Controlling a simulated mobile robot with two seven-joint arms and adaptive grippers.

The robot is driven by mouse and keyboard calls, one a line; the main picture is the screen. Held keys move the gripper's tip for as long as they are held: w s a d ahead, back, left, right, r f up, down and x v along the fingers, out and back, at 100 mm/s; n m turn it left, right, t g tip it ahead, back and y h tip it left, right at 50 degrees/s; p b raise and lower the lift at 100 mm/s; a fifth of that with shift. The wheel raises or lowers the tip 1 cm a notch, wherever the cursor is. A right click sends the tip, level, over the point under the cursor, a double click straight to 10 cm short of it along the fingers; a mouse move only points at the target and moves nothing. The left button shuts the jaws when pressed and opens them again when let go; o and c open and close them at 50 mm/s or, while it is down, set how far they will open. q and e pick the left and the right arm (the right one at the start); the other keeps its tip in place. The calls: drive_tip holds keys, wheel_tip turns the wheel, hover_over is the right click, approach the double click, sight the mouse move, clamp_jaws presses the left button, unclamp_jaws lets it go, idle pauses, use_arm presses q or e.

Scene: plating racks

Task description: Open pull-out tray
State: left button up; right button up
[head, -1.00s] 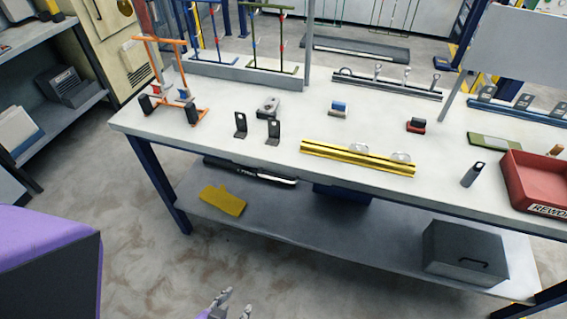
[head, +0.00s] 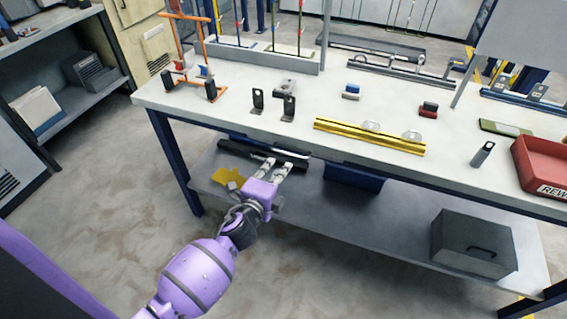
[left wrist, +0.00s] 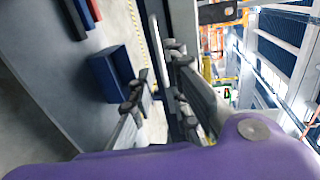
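The pull-out tray (head: 294,158) shows as a dark, narrow front with a pale edge under the left part of the workbench top. My left gripper (head: 276,165) is at its front, with the fingers pointing at it from the near side. In the left wrist view the two fingers (left wrist: 155,85) stand apart, with a pale and dark strip running between them. I cannot tell whether they touch it. The gripper hides part of the tray front. My right gripper is in neither view.
The workbench top (head: 220,118) is above the gripper. The lower shelf (head: 370,215) holds a yellow cloth-like item (head: 228,176) and a grey box (head: 470,243). The floor in front is clear.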

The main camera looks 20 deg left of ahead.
use_arm(q)
drive_tip(key=x, duration=0.8)
drive_tip(key=shift+w, duration=0.25)
clamp_jaws()
